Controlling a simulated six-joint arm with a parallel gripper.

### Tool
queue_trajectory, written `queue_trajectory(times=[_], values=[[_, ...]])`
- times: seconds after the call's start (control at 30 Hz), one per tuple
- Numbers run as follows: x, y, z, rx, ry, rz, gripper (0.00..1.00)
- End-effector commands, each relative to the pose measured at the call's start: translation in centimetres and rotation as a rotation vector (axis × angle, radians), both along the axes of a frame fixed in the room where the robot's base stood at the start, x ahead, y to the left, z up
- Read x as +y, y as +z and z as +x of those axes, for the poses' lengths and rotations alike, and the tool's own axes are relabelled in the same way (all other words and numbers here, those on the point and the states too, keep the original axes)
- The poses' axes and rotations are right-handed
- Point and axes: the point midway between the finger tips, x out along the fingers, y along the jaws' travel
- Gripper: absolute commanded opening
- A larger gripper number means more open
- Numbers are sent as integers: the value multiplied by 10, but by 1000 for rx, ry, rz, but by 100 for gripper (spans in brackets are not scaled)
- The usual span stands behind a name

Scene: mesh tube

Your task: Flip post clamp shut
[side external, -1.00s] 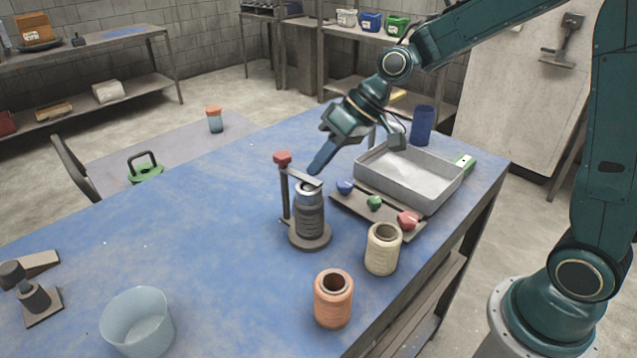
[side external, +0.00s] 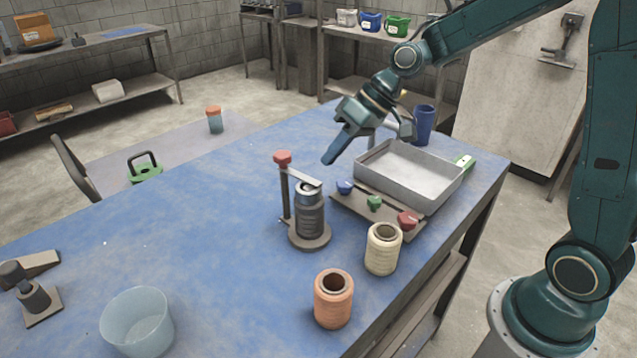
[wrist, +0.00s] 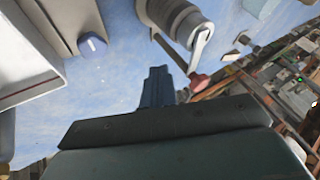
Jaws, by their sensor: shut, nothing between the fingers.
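The post clamp stands on the blue table in the side view: a round dark base (side external: 309,237), a thin upright post (side external: 285,198) with a red knob (side external: 282,158) on top, and a flat grey arm (side external: 304,176) reaching from the post to the top of a dark ribbed tube (side external: 310,215). The arm lies over the tube's top; whether it touches cannot be told. In the wrist view the clamp arm (wrist: 199,45) and red knob (wrist: 200,83) show at the upper right. My gripper (side external: 328,160) is shut and empty, above and behind the clamp, apart from it.
A grey tray (side external: 408,172) and a rack with blue, green and red knobs (side external: 374,202) stand right of the clamp. Cream (side external: 382,249) and orange (side external: 333,297) spools stand in front. A blue cup (side external: 423,125) is behind the tray. The table's left middle is clear.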

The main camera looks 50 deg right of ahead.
Motion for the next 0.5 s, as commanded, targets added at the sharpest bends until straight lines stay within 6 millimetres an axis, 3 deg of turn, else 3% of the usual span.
queue_trajectory(times=[0.2,0.5], values=[[-21,33,-12,-5,-2,-1,0],[-43,68,-27,-3,-2,-1,0]])
